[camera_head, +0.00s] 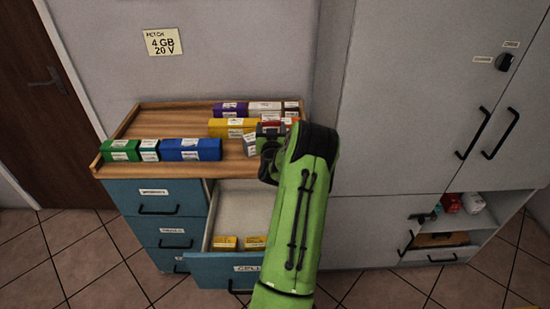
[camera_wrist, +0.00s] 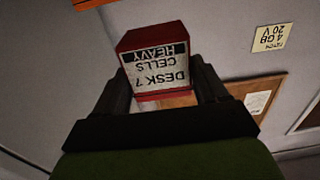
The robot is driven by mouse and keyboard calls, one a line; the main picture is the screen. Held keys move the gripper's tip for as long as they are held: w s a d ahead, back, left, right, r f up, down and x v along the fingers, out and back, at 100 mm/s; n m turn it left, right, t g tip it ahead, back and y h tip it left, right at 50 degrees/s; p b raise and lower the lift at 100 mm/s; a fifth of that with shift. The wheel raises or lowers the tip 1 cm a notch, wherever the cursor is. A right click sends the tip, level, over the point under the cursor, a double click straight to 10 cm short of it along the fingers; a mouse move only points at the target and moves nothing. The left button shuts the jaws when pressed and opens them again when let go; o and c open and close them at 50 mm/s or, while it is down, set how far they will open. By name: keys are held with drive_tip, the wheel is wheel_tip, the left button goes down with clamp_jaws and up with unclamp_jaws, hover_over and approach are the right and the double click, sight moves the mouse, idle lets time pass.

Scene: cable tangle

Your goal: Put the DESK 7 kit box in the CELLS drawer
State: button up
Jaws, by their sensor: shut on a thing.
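The DESK 7 kit box (camera_wrist: 154,68) is red with a white label reading DESK 7, CELLS, HEAVY, upside down in the wrist view. My gripper (camera_wrist: 160,88) is shut on it, with one dark finger on each side. In the head view my gripper (camera_head: 268,150) is over the right end of the desktop, and the arm hides part of this area. The CELLS drawer (camera_head: 233,215) is pulled open below the desktop, left of my arm. Its front label is partly hidden by the arm. Two small yellow boxes (camera_head: 226,242) (camera_head: 256,242) lie inside near its front; the rest looks bare.
The wooden desktop (camera_head: 150,120) holds green, blue, yellow and purple boxes. Shut blue drawers (camera_head: 157,200) stand left of the open one. A tall grey cabinet (camera_head: 400,100) rises close on the right. A note (camera_head: 162,42) hangs on the wall.

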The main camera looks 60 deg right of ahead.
drive_tip(key=shift+s+d, duration=0.45)
drive_tip(key=shift+s, duration=0.15)
wheel_tip(320, 180, down, 10)
drive_tip(key=b, duration=0.3)
drive_tip(key=shift+w+r+b, duration=0.1)
drive_tip(key=shift+r+b, duration=0.05)
drive_tip(key=shift+b, duration=0.2)
drive_tip(key=shift+r, duration=0.1)
drive_tip(key=o, duration=0.8)
drive_tip(key=shift+f, duration=0.2)
drive_tip(key=o, duration=0.4)
drive_tip(key=shift+o, duration=0.2)
